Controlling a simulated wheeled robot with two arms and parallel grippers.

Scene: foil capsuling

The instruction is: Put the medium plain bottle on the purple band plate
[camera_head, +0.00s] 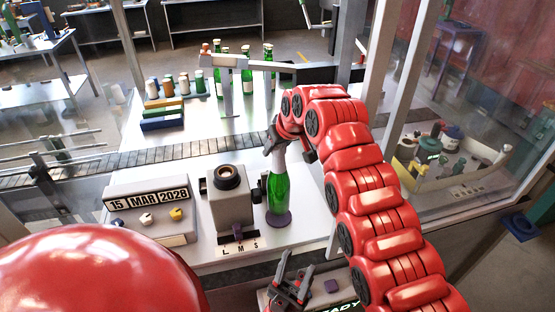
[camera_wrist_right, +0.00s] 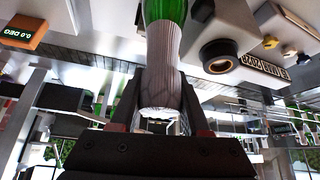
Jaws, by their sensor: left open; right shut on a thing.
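A green bottle (camera_head: 279,190) with a pale sleeve on its neck stands upright over the purple round plate (camera_head: 287,222) beside the grey capsuling machine. Its base overlaps the plate; I cannot tell whether it rests on it or hangs just above. My right gripper (camera_head: 275,141) is shut on the bottle's neck. In the right wrist view the gripper (camera_wrist_right: 160,105) holds the pale sleeve (camera_wrist_right: 162,62), with the green body (camera_wrist_right: 165,10) beyond. My left gripper (camera_head: 292,283) is open and empty near the front edge, below the plate.
The grey machine (camera_head: 230,205) with a dark round opening and L M S marks stands left of the bottle. A date block (camera_head: 148,200) is further left. A conveyor (camera_head: 100,165) runs behind. Several green bottles (camera_head: 247,75) and coloured spools stand at the back.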

